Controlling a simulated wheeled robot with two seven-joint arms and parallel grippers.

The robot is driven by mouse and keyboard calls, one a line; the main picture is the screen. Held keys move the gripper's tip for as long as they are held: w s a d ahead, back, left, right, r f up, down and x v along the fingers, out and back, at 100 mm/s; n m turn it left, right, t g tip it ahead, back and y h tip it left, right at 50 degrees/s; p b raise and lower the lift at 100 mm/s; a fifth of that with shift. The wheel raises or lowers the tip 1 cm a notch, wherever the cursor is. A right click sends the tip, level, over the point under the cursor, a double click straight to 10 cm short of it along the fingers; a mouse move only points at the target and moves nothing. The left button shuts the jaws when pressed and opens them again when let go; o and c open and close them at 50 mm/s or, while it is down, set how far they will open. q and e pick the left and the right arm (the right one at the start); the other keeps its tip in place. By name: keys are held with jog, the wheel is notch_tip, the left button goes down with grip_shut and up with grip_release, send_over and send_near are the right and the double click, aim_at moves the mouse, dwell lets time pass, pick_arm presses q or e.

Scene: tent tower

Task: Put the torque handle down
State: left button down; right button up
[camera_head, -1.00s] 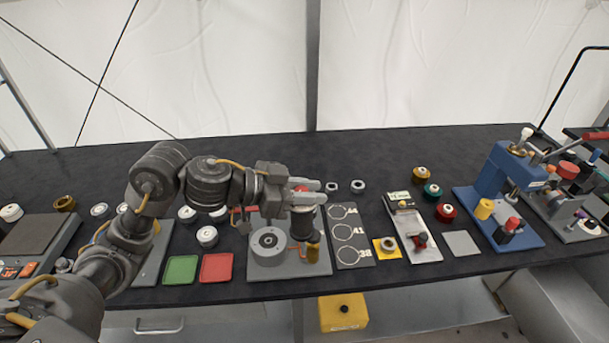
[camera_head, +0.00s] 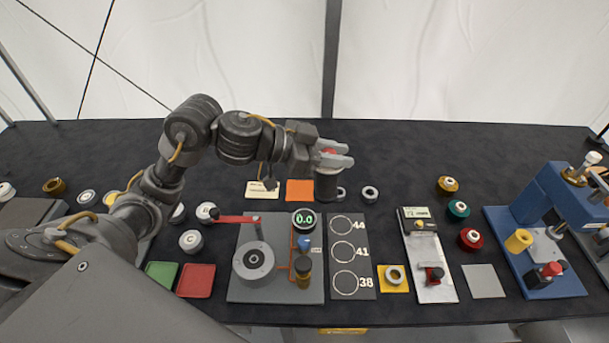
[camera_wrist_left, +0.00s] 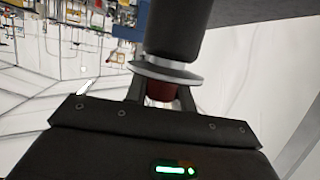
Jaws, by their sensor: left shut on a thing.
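The torque handle (camera_head: 327,187) is a dark upright cylinder with a red top, behind the grey test plate. My left gripper (camera_head: 336,160) is shut on its red top. In the left wrist view, the left gripper (camera_wrist_left: 160,98) holds the red end, just under a pale grey flange on the dark cylinder of the torque handle (camera_wrist_left: 180,30). The handle's lower end is close to the black table; I cannot tell whether it touches. My right gripper is not in view.
The grey test plate (camera_head: 235,289) carries a "0.0" display (camera_head: 304,219) and a red lever (camera_head: 236,219). An orange square (camera_head: 299,190) and metal rings (camera_head: 370,192) lie near the handle. A 44-41-38 board (camera_head: 366,268) is in front. The back of the table is clear.

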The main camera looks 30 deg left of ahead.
pick_arm(q)
jog(key=w+a+f+p, duration=0.1)
jog(key=w+a+f, duration=0.7)
jog(key=a+f, duration=0.2)
notch_tip(320, 180, down, 3)
jog(key=shift+a+r, duration=0.15)
jog(key=shift+a, duration=0.2)
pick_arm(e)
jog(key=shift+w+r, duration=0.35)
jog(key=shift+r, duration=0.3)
pick_arm(q)
jog(key=c, duration=1.3)
grip_release()
jog(key=shift+o, duration=0.7)
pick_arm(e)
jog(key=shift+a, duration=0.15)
